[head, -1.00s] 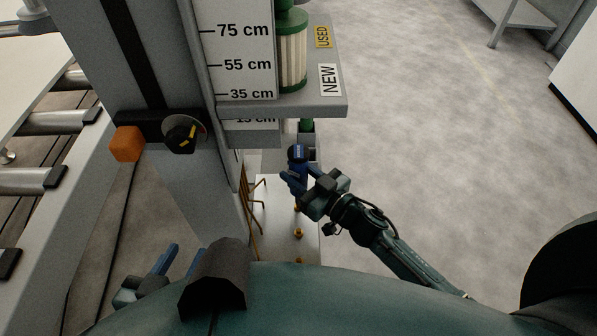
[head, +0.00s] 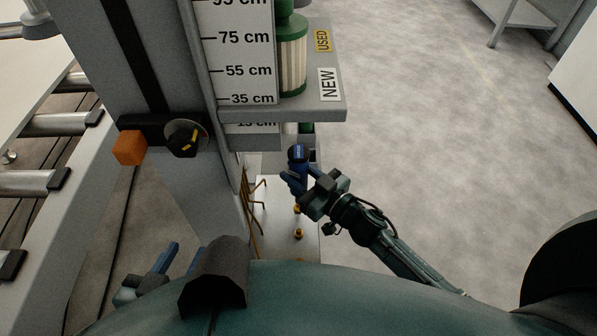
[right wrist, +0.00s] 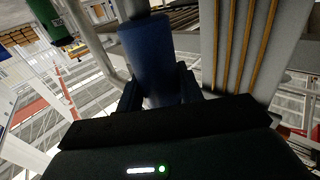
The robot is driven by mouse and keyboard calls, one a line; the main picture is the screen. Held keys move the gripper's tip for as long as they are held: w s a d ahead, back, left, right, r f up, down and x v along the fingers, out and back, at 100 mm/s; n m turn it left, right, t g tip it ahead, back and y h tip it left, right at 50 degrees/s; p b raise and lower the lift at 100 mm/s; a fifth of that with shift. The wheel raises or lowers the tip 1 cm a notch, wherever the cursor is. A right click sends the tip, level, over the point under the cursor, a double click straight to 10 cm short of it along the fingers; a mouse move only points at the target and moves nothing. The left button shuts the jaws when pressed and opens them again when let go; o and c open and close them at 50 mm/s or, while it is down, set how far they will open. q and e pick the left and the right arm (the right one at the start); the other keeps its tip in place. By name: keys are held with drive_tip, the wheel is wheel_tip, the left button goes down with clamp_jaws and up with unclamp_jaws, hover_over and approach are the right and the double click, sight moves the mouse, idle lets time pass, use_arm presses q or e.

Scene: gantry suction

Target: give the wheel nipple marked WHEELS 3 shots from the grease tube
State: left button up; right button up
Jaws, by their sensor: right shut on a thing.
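The blue grease tube (head: 298,158), with a dark blue top, stands roughly upright in my right gripper (head: 301,180). The right wrist view also shows the tube (right wrist: 150,58) between the dark fingers, which are shut on it. The tube is above a pale plate with brass nipples. One nipple (head: 298,234) shows clearly in front of the gripper, and another (head: 297,209) is just below it. No WHEELS marking can be read, and I cannot tell whether the tube's lower end touches a nipple. My left gripper (head: 178,262) is low at the left, empty, its blue fingers apart.
A grey shelf (head: 300,112) with USED and NEW labels and a green-ended filter (head: 292,62) overhangs behind the tube. Copper pipes (head: 250,205) run left of the plate. A dark knob (head: 186,138) and orange block (head: 129,148) are on the grey column. Floor on the right is open.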

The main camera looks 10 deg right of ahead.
sight(306, 164)
drive_tip(key=shift+f+b, duration=0.45)
drive_tip(key=shift+f, duration=0.1)
idle(0.5)
drive_tip(key=shift+r, duration=0.15)
drive_tip(key=shift+r+p, duration=0.5)
drive_tip(key=shift+p, duration=0.25)
wheel_tip(306, 164, up, 5)
drive_tip(key=p, duration=0.5)
idle(0.4)
